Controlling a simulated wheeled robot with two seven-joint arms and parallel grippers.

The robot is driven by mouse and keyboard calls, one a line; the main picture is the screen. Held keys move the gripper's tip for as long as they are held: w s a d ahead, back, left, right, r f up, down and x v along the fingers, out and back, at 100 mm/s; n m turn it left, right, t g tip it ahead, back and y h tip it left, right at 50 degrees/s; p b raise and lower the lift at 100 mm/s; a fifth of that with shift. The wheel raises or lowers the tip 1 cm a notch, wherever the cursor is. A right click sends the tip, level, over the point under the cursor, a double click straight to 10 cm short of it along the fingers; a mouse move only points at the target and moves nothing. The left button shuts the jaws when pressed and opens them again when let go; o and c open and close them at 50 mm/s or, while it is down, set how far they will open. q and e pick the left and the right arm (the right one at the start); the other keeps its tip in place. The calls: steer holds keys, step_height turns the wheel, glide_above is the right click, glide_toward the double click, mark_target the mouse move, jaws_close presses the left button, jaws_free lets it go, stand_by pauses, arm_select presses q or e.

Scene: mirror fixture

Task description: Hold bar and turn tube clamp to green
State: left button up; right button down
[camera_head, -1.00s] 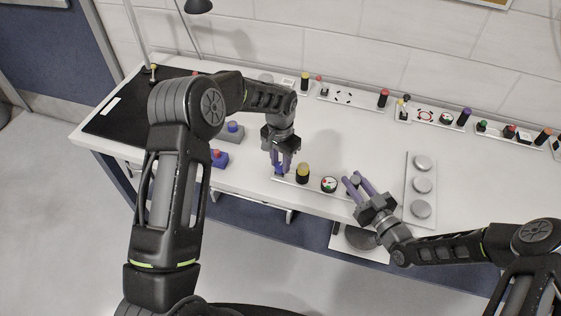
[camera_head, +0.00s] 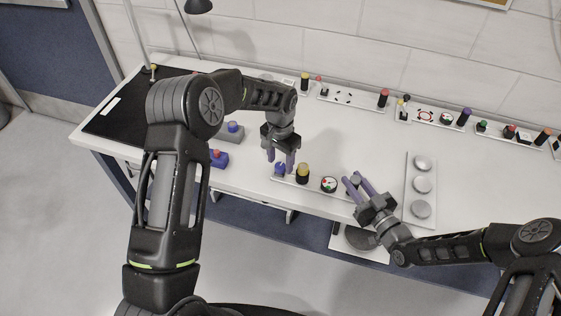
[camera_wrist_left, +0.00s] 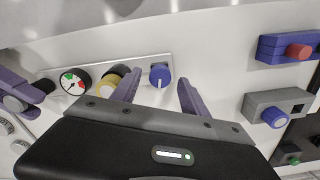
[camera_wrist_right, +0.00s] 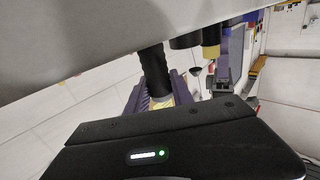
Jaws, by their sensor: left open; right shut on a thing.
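A pale strip (camera_head: 313,187) near the table's front edge carries a blue knob (camera_head: 280,169), a yellow-topped black post (camera_head: 303,173), a round dial (camera_head: 329,184) and a dark grey-ended bar (camera_head: 354,183). My left gripper (camera_head: 280,161) is open just above the blue knob. In the left wrist view, the knob (camera_wrist_left: 160,75) with a white mark shows between the spread fingers (camera_wrist_left: 158,92), apart from them. The dial (camera_wrist_left: 74,81) has green and red marks. My right gripper (camera_head: 354,180) is shut on the bar, which also shows in the right wrist view (camera_wrist_right: 153,72).
Boxes with a blue button (camera_head: 233,128) and a red button (camera_head: 219,155) stand left of the strip. A white plate with grey discs (camera_head: 421,187) lies to the right. More fixtures line the wall. Bare table lies behind the strip.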

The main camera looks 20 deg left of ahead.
mark_target(280, 165)
arm_select(q)
step_height(280, 165, up, 11)
steer(key=shift+r, duration=0.15)
stand_by(0.6)
steer(key=n, duration=1)
steer(key=shift+s+n, duration=0.1)
steer(key=shift+n, duration=0.3)
step_height(280, 165, down, 12)
steer(key=shift+f, duration=0.15)
